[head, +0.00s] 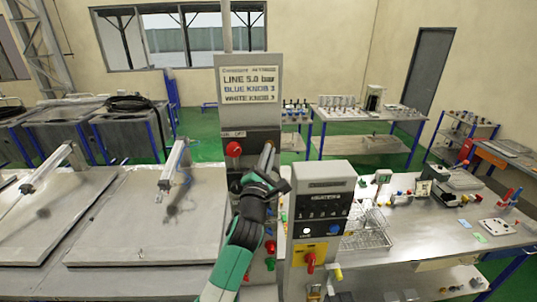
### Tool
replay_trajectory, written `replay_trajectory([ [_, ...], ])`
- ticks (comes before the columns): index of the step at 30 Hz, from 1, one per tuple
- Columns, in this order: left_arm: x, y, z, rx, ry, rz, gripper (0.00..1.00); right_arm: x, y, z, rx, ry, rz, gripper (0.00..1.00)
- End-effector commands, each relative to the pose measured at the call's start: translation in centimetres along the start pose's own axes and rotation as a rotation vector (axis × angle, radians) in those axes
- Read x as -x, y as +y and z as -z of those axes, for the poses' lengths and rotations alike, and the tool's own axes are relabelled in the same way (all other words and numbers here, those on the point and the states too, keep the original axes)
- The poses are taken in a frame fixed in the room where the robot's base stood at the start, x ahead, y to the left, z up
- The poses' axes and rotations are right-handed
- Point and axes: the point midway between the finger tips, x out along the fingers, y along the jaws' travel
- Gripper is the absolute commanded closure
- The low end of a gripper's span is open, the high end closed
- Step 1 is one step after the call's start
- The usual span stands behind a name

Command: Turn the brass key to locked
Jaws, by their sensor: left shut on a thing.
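My left gripper (267,158) reaches up from the bottom on a teal and black arm to the face of the grey control column (248,108). Its fingers are closed at the column's right side, at about the height of a red knob (233,149). The brass key cannot be made out, as the fingers and wrist cover that spot; the fingers appear closed on it. Whether the key is turned cannot be seen. My right gripper is not in view.
A grey box with a yellow plate and red switch (311,262) stands close to the right of my arm. Flat metal lids (145,215) lie at left. A workbench (420,235) with small parts and a wire basket (367,232) is at right.

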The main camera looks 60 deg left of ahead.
Motion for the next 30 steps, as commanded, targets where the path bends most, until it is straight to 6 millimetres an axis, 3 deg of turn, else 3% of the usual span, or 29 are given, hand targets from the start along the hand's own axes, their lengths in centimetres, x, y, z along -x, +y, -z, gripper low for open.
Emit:
replay_trajectory([
  [1,0.0,0.0,0.1,-0.002,0.002,0.000,1.00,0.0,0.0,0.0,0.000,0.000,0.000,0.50],
  [2,0.0,0.0,0.1,-0.002,0.002,0.000,0.87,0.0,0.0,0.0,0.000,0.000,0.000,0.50],
  [6,0.0,0.0,0.1,-0.002,0.002,0.000,0.62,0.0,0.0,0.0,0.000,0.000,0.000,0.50],
  [17,0.5,-0.1,0.0,0.000,0.000,0.000,0.62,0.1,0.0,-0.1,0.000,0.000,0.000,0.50],
  [20,2.0,-0.2,0.1,0.000,-0.001,0.001,0.62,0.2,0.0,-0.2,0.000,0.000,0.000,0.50],
  [30,9.7,-0.2,0.1,-0.001,-0.001,0.003,0.62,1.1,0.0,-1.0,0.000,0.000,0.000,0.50],
])
